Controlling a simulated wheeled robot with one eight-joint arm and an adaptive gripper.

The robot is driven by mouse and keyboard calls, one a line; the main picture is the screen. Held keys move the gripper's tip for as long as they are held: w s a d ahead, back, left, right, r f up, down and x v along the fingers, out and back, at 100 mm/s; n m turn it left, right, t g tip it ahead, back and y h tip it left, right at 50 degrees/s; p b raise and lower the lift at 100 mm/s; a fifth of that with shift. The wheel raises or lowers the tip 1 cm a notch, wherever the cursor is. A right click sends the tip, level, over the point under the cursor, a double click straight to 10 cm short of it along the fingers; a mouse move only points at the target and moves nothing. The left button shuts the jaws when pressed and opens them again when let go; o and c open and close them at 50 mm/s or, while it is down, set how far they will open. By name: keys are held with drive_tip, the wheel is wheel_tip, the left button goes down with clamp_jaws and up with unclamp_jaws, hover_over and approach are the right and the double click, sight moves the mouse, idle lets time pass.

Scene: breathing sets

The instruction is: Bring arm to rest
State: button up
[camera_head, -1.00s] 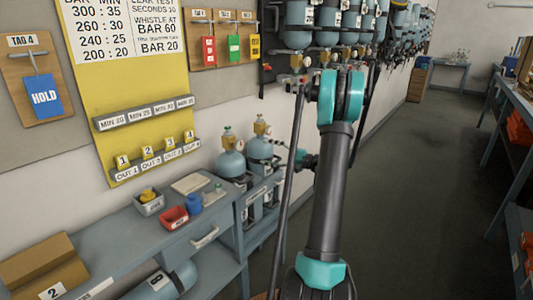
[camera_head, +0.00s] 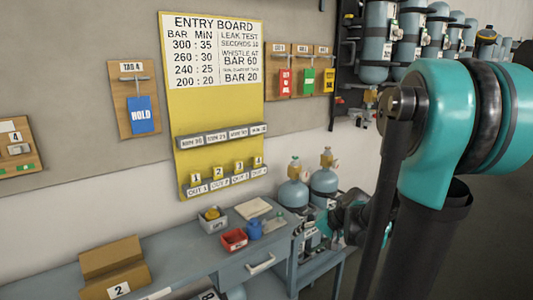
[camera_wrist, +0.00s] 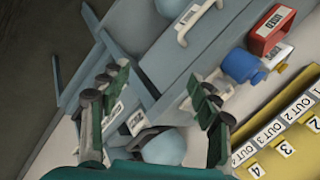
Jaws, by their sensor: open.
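My gripper (camera_wrist: 156,88) is open in the wrist view, its two dark fingers spread wide with nothing held between them. Beyond the fingers are the bench (camera_wrist: 160,45) and part of a grey-blue cylinder. In the head view my arm fills the right side, with a large teal joint high up. The far end of my arm is partly hidden behind its own links, close to the cylinders beside the bench. I cannot tell the exact gap there.
The bench (camera_head: 190,262) holds a red bin (camera_head: 234,239), a blue jar (camera_head: 254,229) and a cardboard box (camera_head: 113,268). Two grey-blue cylinders (camera_head: 293,193) (camera_head: 323,180) stand at its right end. A yellow entry board (camera_head: 215,110) hangs above. More cylinders (camera_head: 412,35) are racked at upper right.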

drive_tip(key=s+d+f+n+h, duration=0.2)
drive_tip(key=s+d+h, duration=0.1)
drive_tip(key=s, duration=0.3)
drive_tip(key=s+d+f+n+h, duration=0.2)
drive_tip(key=s+h, duration=0.1)
drive_tip(key=s, duration=0.3)
drive_tip(key=shift+s+d+f, duration=0.25)
drive_tip(key=shift+s+d, duration=0.1)
drive_tip(key=shift+d, duration=0.05)
idle(1.4)
